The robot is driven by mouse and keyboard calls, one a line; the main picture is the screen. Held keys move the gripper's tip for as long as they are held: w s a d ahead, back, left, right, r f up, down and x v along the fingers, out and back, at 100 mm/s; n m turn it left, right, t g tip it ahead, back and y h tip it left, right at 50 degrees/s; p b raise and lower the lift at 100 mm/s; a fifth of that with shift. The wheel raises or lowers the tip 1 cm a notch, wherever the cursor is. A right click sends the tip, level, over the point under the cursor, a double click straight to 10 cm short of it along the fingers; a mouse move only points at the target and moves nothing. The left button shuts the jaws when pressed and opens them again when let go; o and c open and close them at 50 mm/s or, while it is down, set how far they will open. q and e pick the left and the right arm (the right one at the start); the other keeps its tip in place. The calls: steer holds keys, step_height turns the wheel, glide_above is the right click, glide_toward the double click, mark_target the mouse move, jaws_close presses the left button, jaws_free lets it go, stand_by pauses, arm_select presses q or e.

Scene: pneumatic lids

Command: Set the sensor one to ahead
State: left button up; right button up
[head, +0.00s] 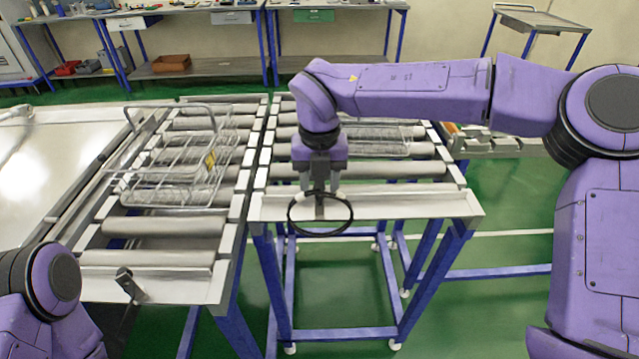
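A small dark sensor bracket (320,208) stands at the front edge of the right roller conveyor, with a black cable loop (345,222) around it. My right gripper (320,190) points down just above and behind this bracket. Its two fingers look apart, with the bracket's top between or just in front of them; I cannot tell if they touch it. A similar grey bracket (128,284) sits on the front plate of the left conveyor, tilted. No label shows which one is sensor one. My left gripper is out of view; only its arm shows at the lower left.
A wire basket (165,190) stands on the left roller conveyor (165,226). Another wire basket (385,140) lies behind my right arm on the right conveyor (410,170). Workbenches with a brown box (172,63) line the back.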

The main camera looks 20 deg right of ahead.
step_height(320, 180, up, 10)
steer(key=shift+r+b, duration=0.25)
steer(key=shift+b, duration=0.1)
stand_by(0.4)
